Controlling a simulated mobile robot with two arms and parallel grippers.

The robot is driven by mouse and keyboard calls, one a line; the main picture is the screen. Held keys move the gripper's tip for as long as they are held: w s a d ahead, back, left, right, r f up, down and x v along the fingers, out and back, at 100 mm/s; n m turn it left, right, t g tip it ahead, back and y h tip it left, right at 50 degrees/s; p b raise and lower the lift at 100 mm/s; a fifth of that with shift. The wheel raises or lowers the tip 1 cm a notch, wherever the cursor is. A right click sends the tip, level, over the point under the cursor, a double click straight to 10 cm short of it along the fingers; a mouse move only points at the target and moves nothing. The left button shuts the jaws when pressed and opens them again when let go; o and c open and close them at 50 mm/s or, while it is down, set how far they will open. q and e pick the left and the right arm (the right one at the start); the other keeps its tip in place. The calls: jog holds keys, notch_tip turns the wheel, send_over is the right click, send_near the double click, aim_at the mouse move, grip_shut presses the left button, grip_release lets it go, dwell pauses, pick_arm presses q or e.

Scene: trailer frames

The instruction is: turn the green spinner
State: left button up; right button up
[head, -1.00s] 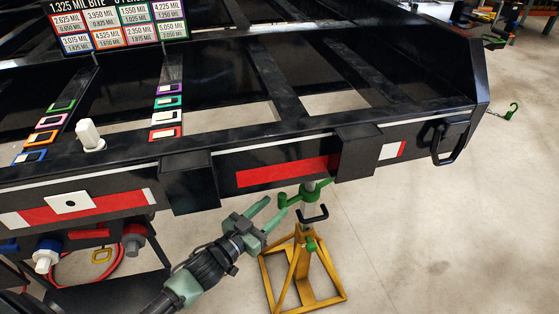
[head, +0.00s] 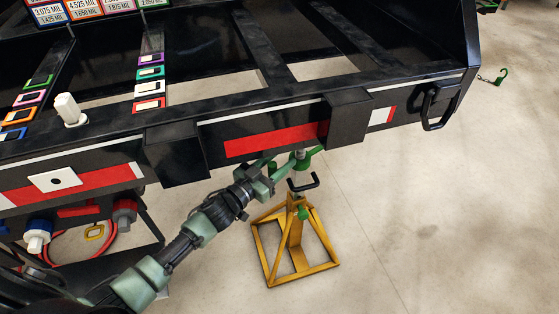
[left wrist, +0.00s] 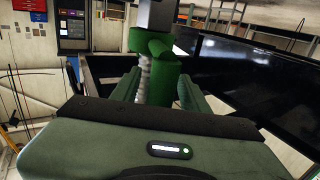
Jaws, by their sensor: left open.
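The green spinner (head: 304,157) sits on the upright screw of a yellow jack stand (head: 296,250), just under the trailer frame's front beam. My left gripper (head: 277,171) reaches in from the left beneath the beam, its open fingers at the spinner's near side. In the left wrist view, the green spinner (left wrist: 170,68) and the grey threaded screw beside it show between the two fingers of my left gripper (left wrist: 160,86). Whether the fingers touch the spinner cannot be told. My right gripper is not in view.
The black trailer frame (head: 215,107) spans above the stand, with a black box-shaped bracket (head: 177,155) close above my left arm. A black hook-shaped handle (head: 303,184) sticks out below the spinner. Concrete floor (head: 420,220) is clear to the right.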

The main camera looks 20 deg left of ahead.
pick_arm(q)
grip_shut()
dwell(1.4)
